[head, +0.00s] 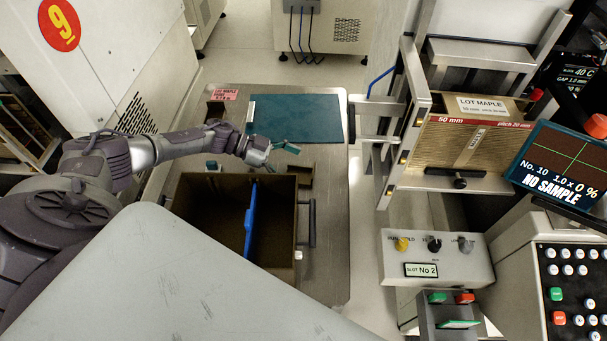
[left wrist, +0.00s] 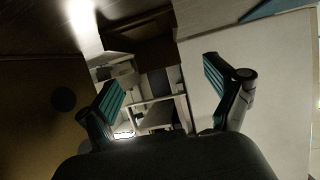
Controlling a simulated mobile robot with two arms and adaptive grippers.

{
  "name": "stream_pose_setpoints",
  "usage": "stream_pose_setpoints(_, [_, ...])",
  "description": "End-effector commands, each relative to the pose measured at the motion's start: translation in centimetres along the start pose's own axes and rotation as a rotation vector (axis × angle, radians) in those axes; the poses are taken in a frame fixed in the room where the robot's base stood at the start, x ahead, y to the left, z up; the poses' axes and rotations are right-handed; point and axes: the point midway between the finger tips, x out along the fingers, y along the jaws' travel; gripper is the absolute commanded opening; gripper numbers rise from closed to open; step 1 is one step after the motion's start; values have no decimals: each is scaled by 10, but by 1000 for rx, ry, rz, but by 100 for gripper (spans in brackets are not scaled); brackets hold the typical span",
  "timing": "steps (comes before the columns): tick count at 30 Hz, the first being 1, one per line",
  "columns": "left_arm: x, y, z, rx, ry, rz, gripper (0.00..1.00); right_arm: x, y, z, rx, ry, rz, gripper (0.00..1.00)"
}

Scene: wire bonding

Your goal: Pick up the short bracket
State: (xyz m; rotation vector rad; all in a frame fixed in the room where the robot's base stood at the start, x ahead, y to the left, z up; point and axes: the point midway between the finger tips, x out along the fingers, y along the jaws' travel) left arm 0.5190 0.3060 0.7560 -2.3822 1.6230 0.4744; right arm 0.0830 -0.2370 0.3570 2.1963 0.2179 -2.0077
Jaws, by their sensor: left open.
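Two small dark brown pieces look like brackets, and I cannot tell for sure which is the short one. One (head: 300,176) is at the right rear of the brown box, just right of my left gripper. The other (head: 215,109) stands on the table left of the teal mat. My left gripper (head: 280,157) is open and empty above the table, between the mat and the box. In the left wrist view its two teal-padded fingers (left wrist: 165,90) are wide apart. A dark brown shape (left wrist: 145,50) shows beyond them, too dim to name. My right gripper is not seen.
The open brown box (head: 190,205) holds an upright blue panel (head: 250,222). The teal mat (head: 298,118) lies at the back of the metal table (head: 328,215). A rack with a cardboard carton (head: 440,150) stands to the right. The table's right strip is clear.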

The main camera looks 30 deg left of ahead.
Motion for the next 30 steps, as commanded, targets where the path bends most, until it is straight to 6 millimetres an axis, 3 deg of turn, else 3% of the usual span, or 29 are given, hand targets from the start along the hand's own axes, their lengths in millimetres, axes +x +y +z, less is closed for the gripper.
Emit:
stream_pose_setpoints(7, [36,4,-2,0,2,1,92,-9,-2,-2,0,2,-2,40])
stream_pose_setpoints(16, [41,4,-1,0,0,0,92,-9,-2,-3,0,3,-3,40])
stream_pose_setpoints(28, [41,4,-2,0,1,0,27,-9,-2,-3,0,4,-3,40])
stream_pose_setpoints(30, [41,3,-2,0,1,0,25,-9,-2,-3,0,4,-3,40])
